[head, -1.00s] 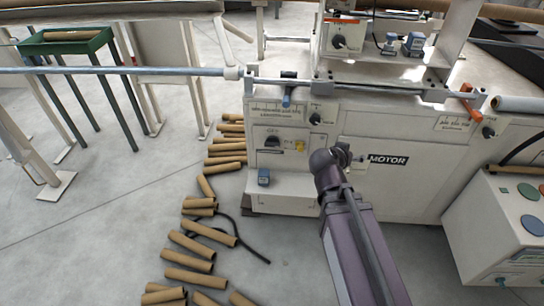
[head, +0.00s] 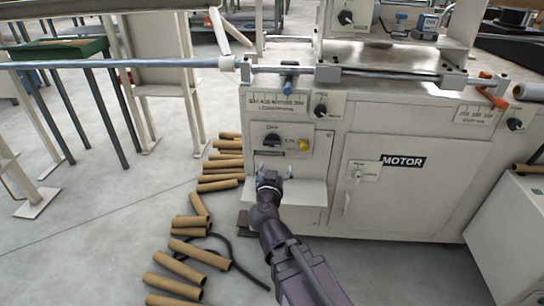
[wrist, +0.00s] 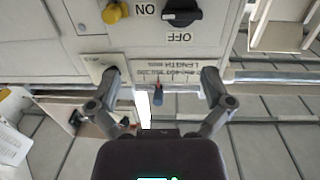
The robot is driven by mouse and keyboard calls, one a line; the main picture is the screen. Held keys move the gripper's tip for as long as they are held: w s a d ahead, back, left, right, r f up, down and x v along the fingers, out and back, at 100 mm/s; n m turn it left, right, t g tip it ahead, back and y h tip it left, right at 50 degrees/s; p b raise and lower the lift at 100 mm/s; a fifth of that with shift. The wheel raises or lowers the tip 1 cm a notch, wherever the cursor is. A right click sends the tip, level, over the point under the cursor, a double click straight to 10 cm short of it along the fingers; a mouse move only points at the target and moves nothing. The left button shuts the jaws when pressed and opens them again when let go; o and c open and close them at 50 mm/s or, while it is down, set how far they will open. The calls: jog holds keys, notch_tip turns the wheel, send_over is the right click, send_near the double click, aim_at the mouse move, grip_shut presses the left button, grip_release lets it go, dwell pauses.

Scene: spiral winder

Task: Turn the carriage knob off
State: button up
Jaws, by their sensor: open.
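A black rotary knob (head: 272,140) sits on a pale panel on the front of the machine, beside a yellow knob (head: 303,144). In the wrist view the black knob (wrist: 182,13) is at the top edge, its handle lying sideways, with the words ON and OFF near it; a pale mark shows on its left end. I cannot read any label naming it the carriage knob. My gripper (head: 270,174) is just below this panel in the head view. In the wrist view its two fingers (wrist: 160,75) are spread wide, with nothing between them held, apart from the knob.
Other black knobs are on the machine: one up right of the panel (head: 320,111), one at the top (head: 345,17), one at far right (head: 515,124). A ledge (head: 305,192) juts out below the panel. Cardboard tubes (head: 190,252) lie on the floor at left.

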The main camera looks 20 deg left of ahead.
aim_at(272, 145)
jog(key=shift+s+a+f+n+y+b, duration=0.2)
jog(key=shift+s+a+f+y, duration=0.15)
jog(key=shift+a, duration=0.2)
jog(key=shift+s+a+f+n+y+b, duration=0.25)
jog(key=shift+a+y, duration=0.1)
jog(key=shift+a, duration=0.2)
jog(key=shift+w, duration=0.15)
jog(key=shift+x, duration=6.75)
jog(key=shift+r, duration=0.1)
jog(key=shift+d, duration=0.1)
jog(key=c, duration=0.9)
